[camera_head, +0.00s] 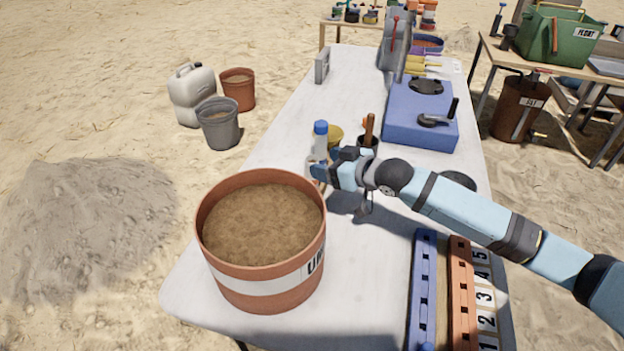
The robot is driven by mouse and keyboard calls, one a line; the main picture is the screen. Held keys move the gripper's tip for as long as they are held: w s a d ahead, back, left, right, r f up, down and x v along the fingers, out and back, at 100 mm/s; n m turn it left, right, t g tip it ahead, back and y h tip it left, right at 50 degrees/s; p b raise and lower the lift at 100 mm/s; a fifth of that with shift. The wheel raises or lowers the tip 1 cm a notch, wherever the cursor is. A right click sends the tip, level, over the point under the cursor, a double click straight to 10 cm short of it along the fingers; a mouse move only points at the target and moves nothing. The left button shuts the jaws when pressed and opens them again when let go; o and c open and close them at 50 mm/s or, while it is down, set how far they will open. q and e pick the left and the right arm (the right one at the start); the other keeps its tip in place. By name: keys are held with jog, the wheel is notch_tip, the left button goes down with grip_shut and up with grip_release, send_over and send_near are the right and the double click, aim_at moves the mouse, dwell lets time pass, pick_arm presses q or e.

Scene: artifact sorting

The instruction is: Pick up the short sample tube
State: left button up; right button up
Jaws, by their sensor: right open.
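A clear tube with a blue cap (321,141) stands upright on the white table, beyond the sand-filled pot. I cannot tell whether it is the short sample tube, as no other tube shows for comparison. My right gripper (318,170) is open at the tube's lower part, and its fingers hide the tube's bottom. I cannot tell whether the fingers touch it. My left gripper is not in view.
A large terracotta pot of sand (262,224) stands close at the left front. A blue box (421,116) is behind; blue (424,285) and orange (461,290) racks lie right front.

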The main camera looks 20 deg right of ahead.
aim_at(318, 162)
jog(key=b+x, duration=0.1)
jog(key=x, duration=0.3)
jog(key=shift+w+a, duration=0.25)
jog(key=shift+a, duration=0.1)
grip_shut()
notch_tip(318, 162, up, 20)
jog(key=p, duration=0.4)
